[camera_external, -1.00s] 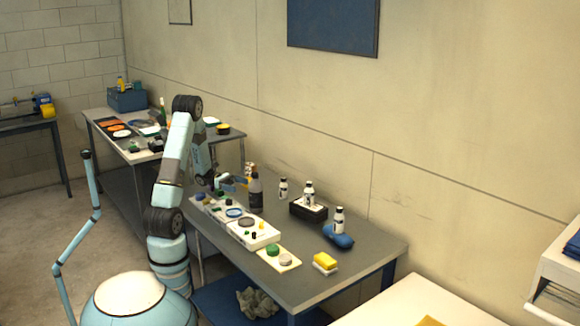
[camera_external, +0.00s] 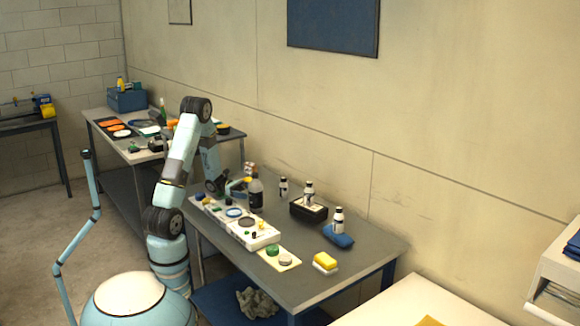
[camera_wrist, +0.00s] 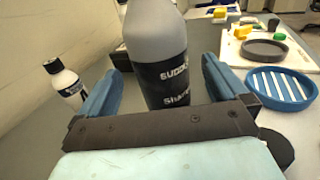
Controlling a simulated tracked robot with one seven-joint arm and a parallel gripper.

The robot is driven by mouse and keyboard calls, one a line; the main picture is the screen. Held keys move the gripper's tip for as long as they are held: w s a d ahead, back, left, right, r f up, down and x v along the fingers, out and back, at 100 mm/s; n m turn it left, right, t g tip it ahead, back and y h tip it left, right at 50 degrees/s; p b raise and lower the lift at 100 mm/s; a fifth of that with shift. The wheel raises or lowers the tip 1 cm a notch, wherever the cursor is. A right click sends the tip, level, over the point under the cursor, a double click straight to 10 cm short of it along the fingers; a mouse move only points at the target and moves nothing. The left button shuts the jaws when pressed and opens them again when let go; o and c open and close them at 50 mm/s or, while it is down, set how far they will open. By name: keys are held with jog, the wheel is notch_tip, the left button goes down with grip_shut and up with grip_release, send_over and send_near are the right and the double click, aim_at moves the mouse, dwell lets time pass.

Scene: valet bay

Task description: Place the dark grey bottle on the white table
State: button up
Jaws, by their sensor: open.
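The dark grey bottle (camera_external: 257,196) stands upright on the grey workbench, behind the white trays. In the wrist view the bottle (camera_wrist: 155,45) fills the middle, with white lettering on a black label. My gripper (camera_external: 245,185) is beside the bottle at its left. In the wrist view my open gripper (camera_wrist: 160,72) has one blue finger on either side of the bottle, with a visible gap on the left. Contact on the right is unclear. The white table (camera_external: 390,306) is at the bottom right, partly cut off by the frame.
A small white bottle (camera_wrist: 65,84) stands left of my gripper. White trays (camera_external: 238,225) with round lids line the bench front. A black box (camera_external: 308,209) with a bottle, a blue cloth (camera_external: 338,236) and a yellow sponge (camera_external: 325,260) lie further right. The white table's visible top is mostly bare.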

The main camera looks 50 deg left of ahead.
aim_at(256, 193)
jog(key=shift+x, duration=2.35)
jog(key=shift+c, duration=0.4)
jog(key=c, duration=1.4)
jog(key=shift+r, duration=0.1)
